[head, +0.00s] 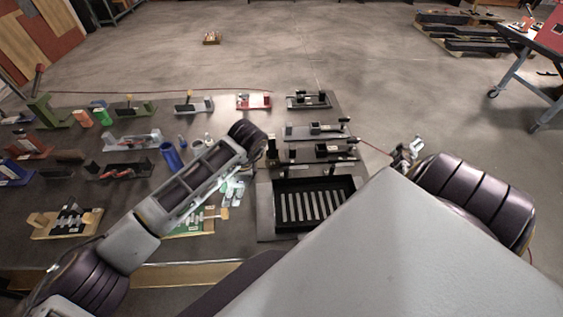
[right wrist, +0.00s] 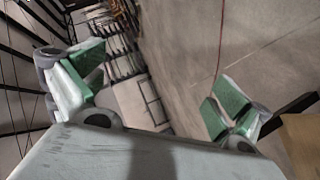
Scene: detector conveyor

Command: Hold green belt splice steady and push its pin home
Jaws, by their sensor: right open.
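The green belt splice (head: 196,229), a green plate with pale strips and a light wooden-coloured piece, lies near the table's front edge in the head view. My left forearm hides part of it. My left gripper (head: 232,188) is just above and to the right of the splice; its fingers are small and partly hidden, so I cannot tell its opening or any contact. The pin cannot be told apart. My right gripper (right wrist: 160,95) is open and empty in the right wrist view, its green-padded fingers wide apart. The splice is not recognisable there.
A black slatted tray (head: 316,190) stands right of my left gripper. A similar splice on a wooden base (head: 66,222) lies at the left. A blue cylinder (head: 171,156) and several fixtures crowd the table.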

